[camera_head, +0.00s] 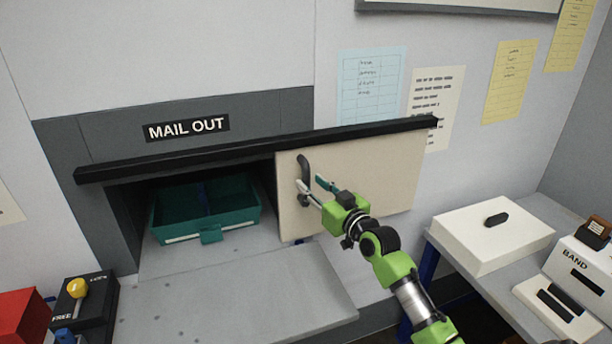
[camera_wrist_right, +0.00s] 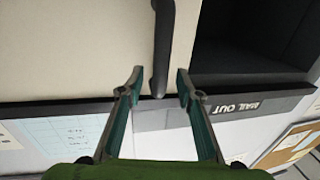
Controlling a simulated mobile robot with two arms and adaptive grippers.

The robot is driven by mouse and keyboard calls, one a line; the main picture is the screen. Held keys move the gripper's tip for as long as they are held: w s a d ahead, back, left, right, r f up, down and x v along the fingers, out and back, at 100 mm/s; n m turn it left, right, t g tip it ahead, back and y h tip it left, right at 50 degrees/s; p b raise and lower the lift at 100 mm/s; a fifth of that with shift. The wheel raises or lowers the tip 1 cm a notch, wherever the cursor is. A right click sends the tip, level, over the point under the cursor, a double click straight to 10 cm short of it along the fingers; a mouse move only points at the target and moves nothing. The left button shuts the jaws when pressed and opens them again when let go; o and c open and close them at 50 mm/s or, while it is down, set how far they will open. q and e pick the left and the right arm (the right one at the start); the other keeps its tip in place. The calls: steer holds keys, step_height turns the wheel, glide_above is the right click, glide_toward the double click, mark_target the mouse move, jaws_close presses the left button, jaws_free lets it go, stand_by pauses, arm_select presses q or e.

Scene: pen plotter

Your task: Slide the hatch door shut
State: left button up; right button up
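The hatch door (camera_head: 350,185) is a cream sliding panel under a black rail (camera_head: 260,150). It stands to the right of the dark hatch opening, which is largely uncovered. Its dark upright handle (camera_head: 304,168) is near the door's left edge. My right gripper (camera_head: 312,187) is at the handle with its fingers apart. In the right wrist view the handle (camera_wrist_right: 161,45) runs between the two open fingertips (camera_wrist_right: 159,75), with a gap visible on each side. My left gripper is not in view.
A green tray (camera_head: 206,213) sits inside the opening. A grey shelf (camera_head: 240,290) juts out below it. A black box with a yellow knob (camera_head: 77,288) stands at lower left beside a red box (camera_head: 22,318). A side table at right holds a white lidded box (camera_head: 492,235).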

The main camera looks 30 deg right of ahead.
mark_target(308, 182)
steer(key=shift+w, duration=1.8)
jaws_close()
